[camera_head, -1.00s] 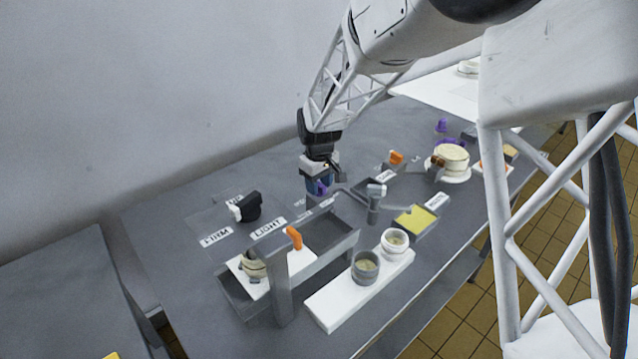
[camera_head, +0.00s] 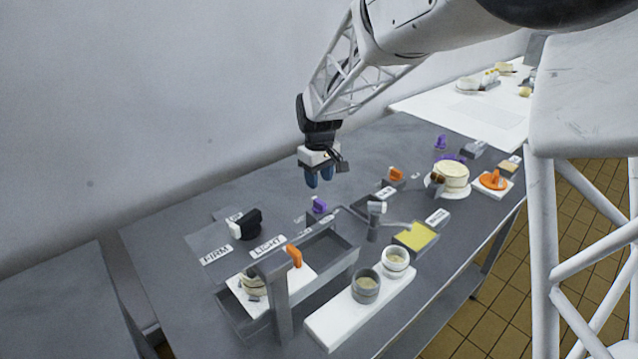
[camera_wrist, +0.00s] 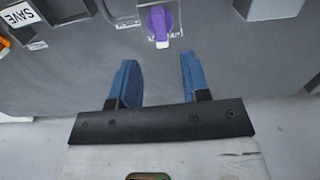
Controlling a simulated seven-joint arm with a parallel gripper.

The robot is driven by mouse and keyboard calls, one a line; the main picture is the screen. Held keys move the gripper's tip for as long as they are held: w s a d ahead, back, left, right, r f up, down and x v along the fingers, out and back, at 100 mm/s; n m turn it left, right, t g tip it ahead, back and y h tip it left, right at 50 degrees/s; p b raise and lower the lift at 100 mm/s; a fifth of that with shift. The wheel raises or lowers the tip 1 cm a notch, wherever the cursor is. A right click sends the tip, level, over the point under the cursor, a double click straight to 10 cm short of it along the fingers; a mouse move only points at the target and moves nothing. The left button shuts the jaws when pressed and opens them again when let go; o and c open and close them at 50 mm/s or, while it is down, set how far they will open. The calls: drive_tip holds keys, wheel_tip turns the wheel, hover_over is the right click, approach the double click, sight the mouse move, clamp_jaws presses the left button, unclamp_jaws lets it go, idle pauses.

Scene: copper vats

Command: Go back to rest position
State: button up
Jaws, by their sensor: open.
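My gripper (camera_head: 319,178) hangs above the back part of the grey table (camera_head: 185,285), its blue fingers pointing down. In the wrist view its two fingers (camera_wrist: 158,82) are spread apart with nothing between them. A purple knob (camera_head: 319,205) stands on the table below and slightly in front of the gripper. In the wrist view the purple knob (camera_wrist: 159,22) lies beyond the fingertips, apart from them.
A grey trough (camera_head: 325,250) with an orange handle (camera_head: 294,256) stands in front. Two cups, grey (camera_head: 366,288) and white (camera_head: 396,262), stand on a white board (camera_head: 335,318). A cheese wheel (camera_head: 451,176) is at right. The wall (camera_head: 150,100) is behind.

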idle(0.3)
drive_tip(key=s+d+r+m+t, duration=0.1)
drive_tip(key=s+d+r+m, duration=0.1)
drive_tip(key=s+d+r, duration=0.45)
drive_tip(key=s+d+r+m, duration=0.2)
drive_tip(key=s+d+r, duration=0.1)
drive_tip(key=s+d, duration=0.6)
drive_tip(key=s+d+m, duration=0.2)
drive_tip(key=s+d, duration=0.2)
drive_tip(key=s, duration=0.7)
drive_tip(key=s+d+m+t, duration=0.1)
drive_tip(key=s+d+m, duration=0.2)
drive_tip(key=s, duration=0.8)
drive_tip(key=shift+s+d+t, duration=0.3)
drive_tip(key=shift+s+d, duration=0.05)
drive_tip(key=shift+d, duration=0.45)
drive_tip(key=shift+f, duration=0.1)
